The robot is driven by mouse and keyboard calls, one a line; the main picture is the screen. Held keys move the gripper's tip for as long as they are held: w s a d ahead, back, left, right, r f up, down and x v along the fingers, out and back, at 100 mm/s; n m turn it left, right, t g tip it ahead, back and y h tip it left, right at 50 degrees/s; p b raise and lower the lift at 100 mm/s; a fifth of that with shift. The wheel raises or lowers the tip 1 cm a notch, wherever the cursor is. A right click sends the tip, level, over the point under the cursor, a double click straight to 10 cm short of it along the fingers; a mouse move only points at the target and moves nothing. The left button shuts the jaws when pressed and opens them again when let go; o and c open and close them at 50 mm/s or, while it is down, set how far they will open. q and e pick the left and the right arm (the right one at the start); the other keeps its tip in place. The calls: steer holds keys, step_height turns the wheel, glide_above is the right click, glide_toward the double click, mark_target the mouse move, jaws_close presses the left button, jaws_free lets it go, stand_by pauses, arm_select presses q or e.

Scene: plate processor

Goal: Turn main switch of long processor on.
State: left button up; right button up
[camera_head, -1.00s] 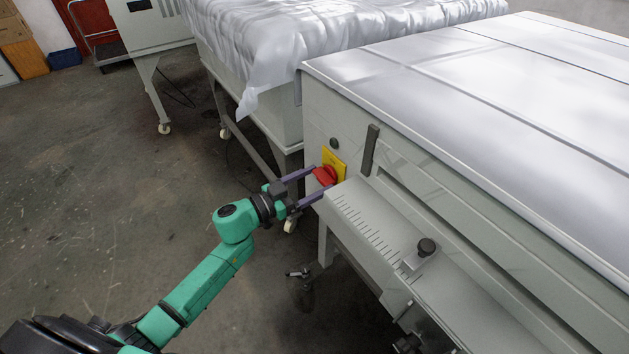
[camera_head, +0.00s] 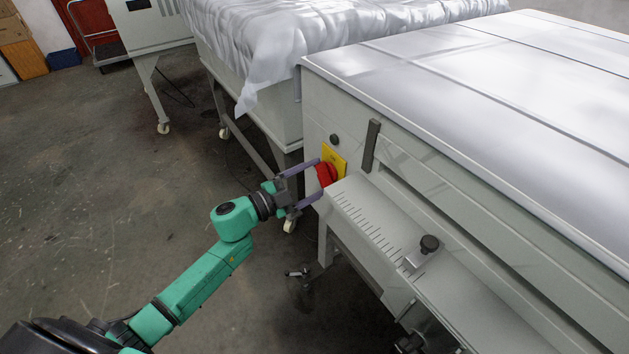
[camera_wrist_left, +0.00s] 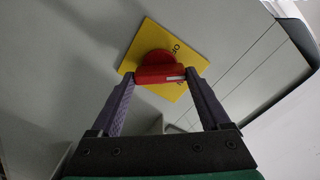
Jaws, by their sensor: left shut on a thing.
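The main switch is a red knob (camera_head: 326,174) on a yellow plate (camera_head: 340,159), on the near-left end face of the long processor (camera_head: 316,113). My left gripper (camera_head: 321,177) is at the switch, one finger on each side of the red knob, shut on it. In the left wrist view the red knob (camera_wrist_left: 160,74) lies between the fingertips (camera_wrist_left: 159,75), in front of the tilted yellow plate (camera_wrist_left: 143,42). Lettering on the plate is partly hidden by the knob. My right gripper is not in view.
A ledge with a scale (camera_head: 362,217) and a black knob (camera_head: 429,243) juts out just right of the switch. A dark handle (camera_head: 371,146) is above it. A sheet-covered machine (camera_head: 290,40) stands behind.

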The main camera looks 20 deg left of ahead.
arm_select(q)
steer(key=m, duration=0.2)
steer(key=m+b, duration=0.1)
steer(key=shift+f+m+b, duration=0.2)
steer(key=shift+m+b, duration=0.1)
steer(key=shift+m, duration=0.1)
steer(key=shift+m+b, duration=0.95)
steer(key=shift+m, duration=0.95)
steer(key=o, duration=1.2)
steer(key=shift+r, duration=0.1)
steer(key=v, duration=1.4)
steer(key=shift+s+a+b, duration=0.15)
steer(key=shift+s+b, duration=0.15)
steer(key=shift+b, duration=0.05)
